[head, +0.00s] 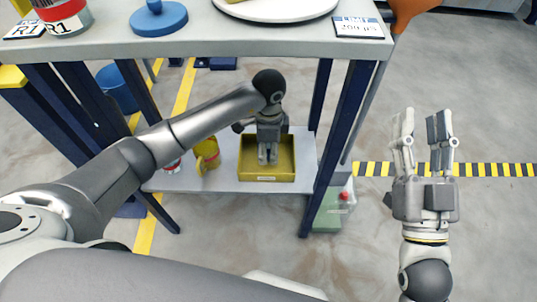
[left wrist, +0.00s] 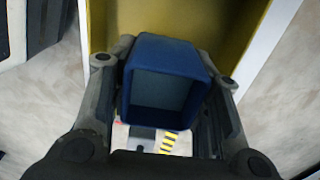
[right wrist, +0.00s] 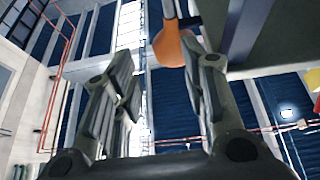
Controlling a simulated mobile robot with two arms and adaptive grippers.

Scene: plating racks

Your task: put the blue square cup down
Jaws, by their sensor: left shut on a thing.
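The blue square cup (left wrist: 165,80) is held between the fingers of my left gripper (left wrist: 165,90) in the left wrist view, its open side toward the camera. In the head view my left gripper (head: 267,158) reaches down over the yellow tray (head: 266,178) on the lower shelf; the cup is hidden there behind the gripper. The tray's yellow wall (left wrist: 225,30) shows beyond the cup in the left wrist view. I cannot tell whether the cup touches the tray. My right gripper (head: 422,130) is open and empty, out to the right of the rack.
The lower shelf (head: 227,180) also holds a yellow object (head: 207,154) and a red and white can (head: 172,166), left of the tray. The upper shelf (head: 230,40) and the rack's dark leg (head: 335,140) stand close to my left arm. A green container (head: 328,215) stands right of the rack.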

